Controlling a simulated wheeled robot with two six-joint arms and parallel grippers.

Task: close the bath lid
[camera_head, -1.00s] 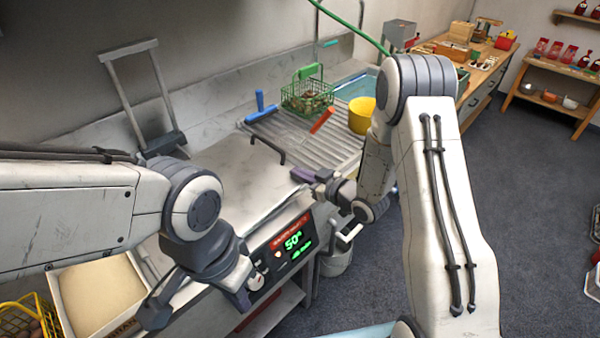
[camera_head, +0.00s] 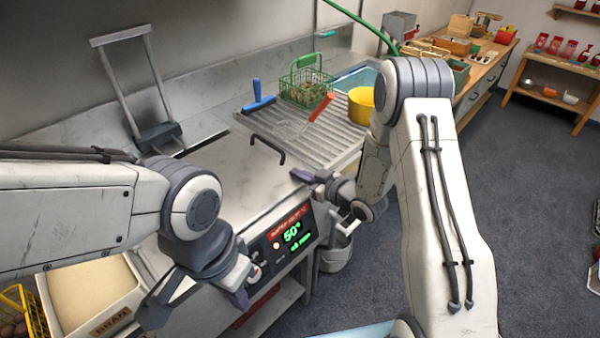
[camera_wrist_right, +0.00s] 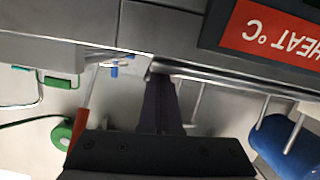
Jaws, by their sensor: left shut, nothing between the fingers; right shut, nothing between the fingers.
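The bath's front panel (camera_head: 292,236) shows a green 50°. My right gripper (camera_head: 302,175) is shut and empty by the right front edge of the lid. In the right wrist view its dark purple fingers (camera_wrist_right: 162,105) are together close to a steel edge; contact is unclear. My left gripper (camera_head: 243,297) is shut and empty, low in front of the bath, left of the panel.
A ridged drainboard (camera_head: 310,133) behind the lid holds a blue-handled tool (camera_head: 258,97), an orange-handled wire tool (camera_head: 321,106), a green basket (camera_head: 305,88) and a yellow pot (camera_head: 361,105). A metal frame (camera_head: 120,43) stands at the left. A bran box (camera_head: 90,295) is at lower left.

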